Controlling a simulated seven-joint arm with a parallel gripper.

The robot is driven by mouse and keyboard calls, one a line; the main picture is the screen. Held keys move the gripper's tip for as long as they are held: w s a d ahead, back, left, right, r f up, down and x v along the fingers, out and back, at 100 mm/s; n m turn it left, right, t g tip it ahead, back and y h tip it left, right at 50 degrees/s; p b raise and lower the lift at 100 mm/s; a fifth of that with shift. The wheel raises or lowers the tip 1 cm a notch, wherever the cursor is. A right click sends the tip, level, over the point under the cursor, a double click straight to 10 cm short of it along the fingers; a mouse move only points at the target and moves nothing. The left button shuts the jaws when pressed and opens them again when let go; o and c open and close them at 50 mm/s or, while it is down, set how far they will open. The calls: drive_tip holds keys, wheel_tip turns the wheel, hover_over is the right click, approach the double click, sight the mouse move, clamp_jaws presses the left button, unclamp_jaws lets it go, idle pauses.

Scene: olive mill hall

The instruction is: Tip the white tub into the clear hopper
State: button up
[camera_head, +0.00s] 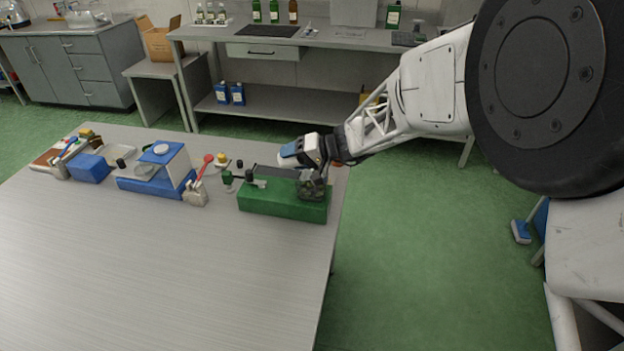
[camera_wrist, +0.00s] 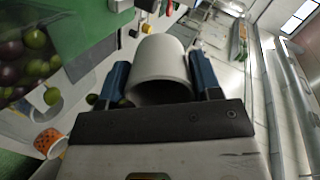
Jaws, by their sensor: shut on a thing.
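The white tub (camera_wrist: 160,62) is held between the two blue fingers of my gripper (camera_wrist: 158,75) in the wrist view. The tub is tilted, its dark mouth facing the lower part of that view. The inside is mostly in shadow. The clear hopper (camera_head: 312,187) stands at the right end of a green machine, just below my gripper (camera_head: 294,153) in the head view. Green and purple olives (camera_wrist: 35,57) show at the left of the wrist view, by the green machine. A few olives (camera_wrist: 96,99) show near the tub's mouth; whether they are falling I cannot tell.
The green machine base (camera_head: 285,203) sits by the table's right edge. To its left are a red-handled tool (camera_head: 204,165), a blue machine (camera_head: 155,187) and a blue box (camera_head: 88,168). An orange-patterned cup (camera_wrist: 50,142) shows in the wrist view. The near table (camera_head: 170,270) is clear.

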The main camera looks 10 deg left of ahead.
drive_tip(key=shift+d+f+y, duration=0.15)
drive_tip(key=shift+f+y, duration=0.25)
drive_tip(key=shift+y, duration=0.3)
idle(0.6)
drive_tip(key=shift+d+r+y, duration=0.15)
drive_tip(key=shift+d+y, duration=0.55)
drive_tip(key=shift+y, duration=0.1)
idle(0.8)
drive_tip(key=shift+d+r+y, duration=0.15)
drive_tip(key=shift+r+y, duration=0.05)
drive_tip(key=shift+y, duration=0.7)
idle(0.7)
drive_tip(key=shift+r, duration=0.25)
drive_tip(key=shift+f, duration=0.1)
drive_tip(key=shift+f+h, duration=0.25)
drive_tip(key=shift+h, duration=0.55)
drive_tip(key=shift+a+f+h, duration=0.2)
drive_tip(key=shift+a+h, duration=0.7)
drive_tip(key=shift+r+h, duration=0.1)
drive_tip(key=shift+h, duration=0.2)
drive_tip(key=shift+r, duration=0.15)
